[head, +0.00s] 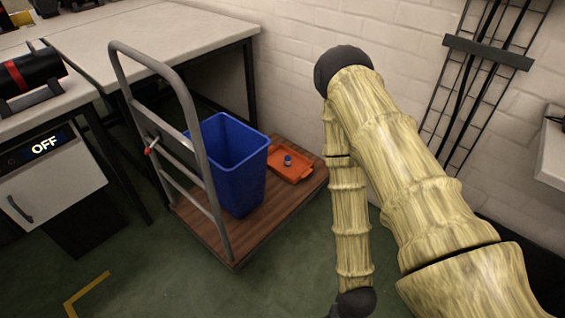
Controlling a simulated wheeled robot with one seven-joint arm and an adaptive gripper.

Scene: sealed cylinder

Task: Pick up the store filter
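I cannot tell for certain which thing is the store filter. A small blue and pale round item (287,160) rests on an orange tray (291,173), on the wooden deck of a cart. A black cylinder with a red band (28,73) lies on a stand on the left counter. My arm, with a bamboo-like surface, stands at the right and bends down to a dark joint at the bottom edge. My gripper is out of view.
The cart's deck (222,238) also holds a blue bin (238,190), left of the tray. Its grey handle (196,128) rises at the left. A table (150,38) stands behind. A rack (487,75) is on the right wall. Green floor (290,265) is clear in front.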

